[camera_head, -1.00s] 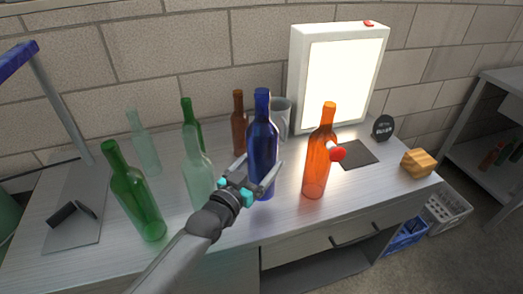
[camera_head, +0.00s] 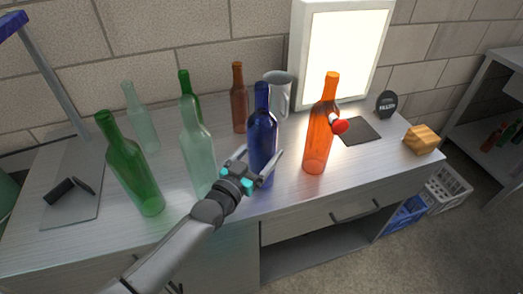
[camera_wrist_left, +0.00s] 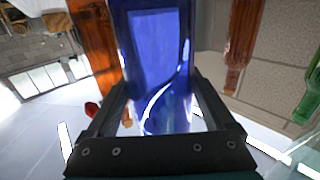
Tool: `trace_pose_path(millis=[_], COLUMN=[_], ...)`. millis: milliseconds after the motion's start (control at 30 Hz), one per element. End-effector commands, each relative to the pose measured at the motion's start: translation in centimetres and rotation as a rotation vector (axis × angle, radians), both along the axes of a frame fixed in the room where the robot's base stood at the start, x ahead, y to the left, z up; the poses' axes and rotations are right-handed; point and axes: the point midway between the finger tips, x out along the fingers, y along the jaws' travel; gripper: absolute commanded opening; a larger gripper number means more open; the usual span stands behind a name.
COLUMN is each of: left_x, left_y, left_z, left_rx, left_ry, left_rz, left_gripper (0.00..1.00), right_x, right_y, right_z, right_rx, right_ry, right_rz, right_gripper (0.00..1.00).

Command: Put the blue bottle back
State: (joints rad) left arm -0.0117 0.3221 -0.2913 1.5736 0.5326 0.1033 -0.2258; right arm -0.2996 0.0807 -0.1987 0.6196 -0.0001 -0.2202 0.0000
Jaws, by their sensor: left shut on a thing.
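The blue bottle (camera_head: 262,130) is upright near the front of the metal workbench (camera_head: 290,192), between a pale green bottle and an orange bottle. My left gripper (camera_head: 261,158) is shut on its lower body, with one finger on each side. In the left wrist view the blue glass (camera_wrist_left: 155,60) fills the space between the fingers (camera_wrist_left: 160,100). I cannot tell whether the bottle's base touches the bench. My right gripper is not in view.
The orange bottle (camera_head: 318,135) stands close right, with a red knob (camera_head: 340,126) beside it. Pale green (camera_head: 197,150) and green (camera_head: 130,165) bottles stand left. A brown bottle (camera_head: 238,100), grey jug (camera_head: 281,92) and lit panel (camera_head: 345,55) are behind. A dark mat (camera_head: 360,131) lies bare.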

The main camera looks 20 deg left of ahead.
Motion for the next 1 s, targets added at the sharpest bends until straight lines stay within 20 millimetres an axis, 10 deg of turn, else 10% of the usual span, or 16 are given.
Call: trace_pose_path(millis=[467, 1000], left_x=[-0.1, -8.2], left_y=[0.0, 2.1], left_z=[0.3, 0.2], left_rx=[0.001, 0.001], left_ry=[0.002, 0.005], left_rz=[0.000, -0.001], left_gripper=[1.00, 1.00], right_x=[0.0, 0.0], right_y=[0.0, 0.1], right_z=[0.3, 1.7], right_rx=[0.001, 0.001], right_ry=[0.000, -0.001], right_rz=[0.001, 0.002], right_gripper=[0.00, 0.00])
